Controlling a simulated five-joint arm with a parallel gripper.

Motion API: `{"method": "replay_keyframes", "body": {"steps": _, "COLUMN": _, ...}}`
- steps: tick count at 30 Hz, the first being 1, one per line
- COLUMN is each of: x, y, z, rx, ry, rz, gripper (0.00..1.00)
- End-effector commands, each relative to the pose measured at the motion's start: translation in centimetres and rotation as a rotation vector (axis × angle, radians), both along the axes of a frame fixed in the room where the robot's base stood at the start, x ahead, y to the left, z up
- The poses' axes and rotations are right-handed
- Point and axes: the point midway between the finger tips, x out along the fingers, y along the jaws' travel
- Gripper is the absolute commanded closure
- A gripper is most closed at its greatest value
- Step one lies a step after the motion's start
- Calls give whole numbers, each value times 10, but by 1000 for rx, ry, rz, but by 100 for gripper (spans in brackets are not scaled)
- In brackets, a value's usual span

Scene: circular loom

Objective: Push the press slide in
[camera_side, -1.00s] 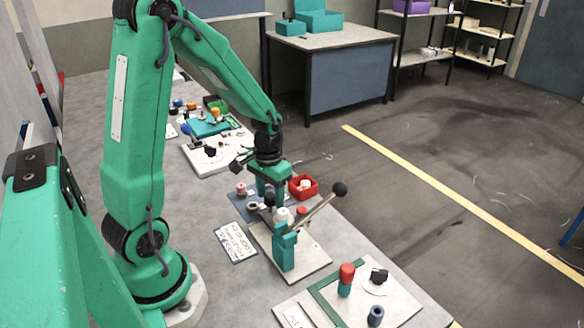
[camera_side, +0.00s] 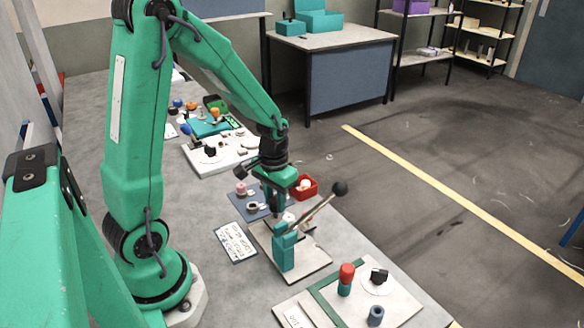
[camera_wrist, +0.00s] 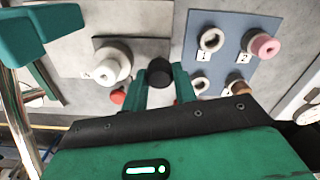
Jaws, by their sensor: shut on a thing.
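The press has a green column (camera_side: 284,250) on a pale base plate (camera_side: 312,264). Its steel lever with a black ball (camera_side: 340,188) slants up to the right. In the wrist view, a white round piece (camera_wrist: 110,62) sits on a small grey square plate (camera_wrist: 150,47), which looks like the press slide. A black knob (camera_wrist: 160,72) stands at that plate's right edge. My gripper (camera_wrist: 161,82) is shut on this knob, one green finger on each side. In the side view, my gripper (camera_side: 274,206) points down behind the column and hides the knob.
A blue board (camera_wrist: 228,62) with numbered rings and a pink spool (camera_wrist: 264,45) lies close to the right of my fingers. A red knob (camera_wrist: 117,97) is near the white piece. A red bin (camera_side: 305,187) stands behind the press. The lever rises close to my gripper.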

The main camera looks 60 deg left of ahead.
Motion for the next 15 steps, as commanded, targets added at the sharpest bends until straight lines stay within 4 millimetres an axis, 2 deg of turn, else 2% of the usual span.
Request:
{"method": "replay_keyframes", "body": {"steps": 6, "x": 1, "y": -21, "z": 1, "rx": 1, "ry": -4, "rz": -3, "gripper": 100}}
{"method": "replay_keyframes", "body": {"steps": 15, "x": 1, "y": -22, "z": 1, "rx": 1, "ry": -5, "rz": -2, "gripper": 100}}
